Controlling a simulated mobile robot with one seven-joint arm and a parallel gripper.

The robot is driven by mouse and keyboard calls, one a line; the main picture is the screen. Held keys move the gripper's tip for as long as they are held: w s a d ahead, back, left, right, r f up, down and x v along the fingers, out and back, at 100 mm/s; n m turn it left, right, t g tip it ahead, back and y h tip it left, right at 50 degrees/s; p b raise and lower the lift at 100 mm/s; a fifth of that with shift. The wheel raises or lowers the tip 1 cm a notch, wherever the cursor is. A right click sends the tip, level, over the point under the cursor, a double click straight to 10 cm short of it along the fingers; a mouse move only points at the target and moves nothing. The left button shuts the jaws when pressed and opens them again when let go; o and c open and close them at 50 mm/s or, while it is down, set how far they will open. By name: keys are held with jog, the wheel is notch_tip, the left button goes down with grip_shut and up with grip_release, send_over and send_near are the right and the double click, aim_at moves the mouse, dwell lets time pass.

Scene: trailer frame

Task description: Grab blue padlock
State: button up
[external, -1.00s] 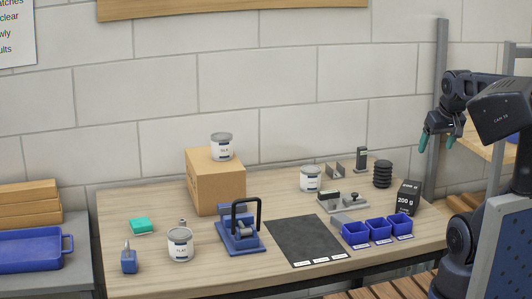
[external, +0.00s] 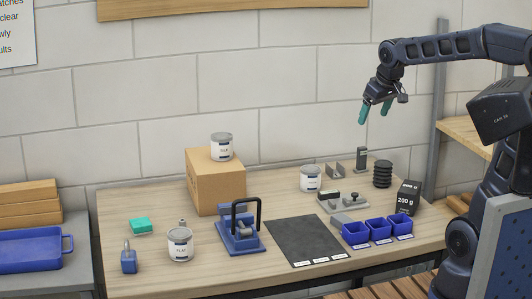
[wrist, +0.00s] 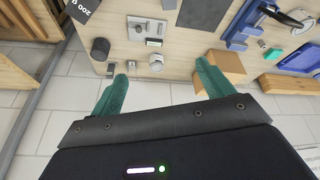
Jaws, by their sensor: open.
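The blue padlock (external: 129,260) stands upright with its grey shackle on top, at the front left of the wooden table (external: 180,284) in the external view. I cannot make it out for sure in the wrist view. My gripper (external: 374,112) is open and empty, high above the back right of the table, far from the padlock. Its two green fingers are spread apart in the wrist view (wrist: 160,82), with the tabletop beyond them.
Near the padlock are a white tin (external: 180,246) and a green block (external: 141,225). A blue press with a black handle (external: 240,236), a cardboard box (external: 215,183) with a tin on top, a black mat (external: 300,238) and blue bins (external: 379,232) fill the middle and right.

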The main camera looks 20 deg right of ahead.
jog(key=w+a+f+n, duration=0.1)
jog(key=w+a, duration=0.2)
jog(key=a, duration=0.3)
jog(key=w+a+n+y, duration=0.1)
jog(key=w+a+n, duration=0.15)
jog(key=a, duration=0.35)
jog(key=w+a+f, duration=0.1)
jog(key=w+a, duration=0.3)
jog(key=a, duration=0.3)
jog(key=n+g+y, duration=0.2)
jog(key=n+g, duration=0.2)
jog(key=n, duration=0.4)
send_over(123, 259)
jog(key=d, duration=0.3)
notch_tip(123, 259, down, 24)
jog(key=shift+t, duration=0.3)
jog(key=x, duration=0.4)
jog(key=shift+f, duration=0.25)
jog(key=shift+y, duration=0.3)
jog(key=shift+x, duration=2.65)
jog(key=shift+s, duration=0.2)
jog(key=shift+d, duration=0.1)
